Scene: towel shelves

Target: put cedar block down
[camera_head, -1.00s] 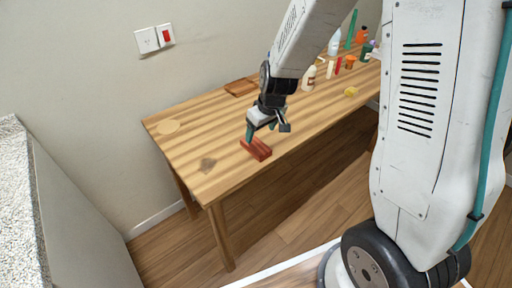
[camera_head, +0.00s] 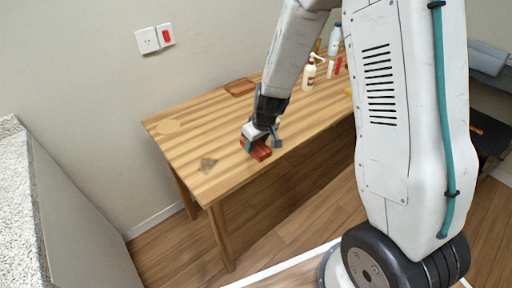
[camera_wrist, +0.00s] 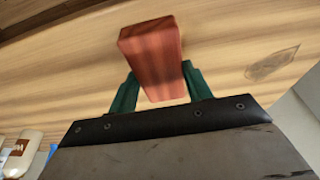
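The cedar block (camera_head: 261,153) is a reddish-brown bar at the front edge of the wooden table (camera_head: 215,120). My gripper (camera_head: 256,145) is down at the block, with a teal finger at its left side. In the wrist view the block (camera_wrist: 153,57) lies between the two teal fingers of my gripper (camera_wrist: 160,85). Both fingers appear to touch its sides, so it looks shut on the block. The block's underside is hidden, so I cannot tell whether it bears fully on the tabletop.
A brown wooden tray (camera_head: 240,87) lies at the back edge. A white bottle (camera_head: 308,77) and other small items stand farther right. The table's left part is clear.

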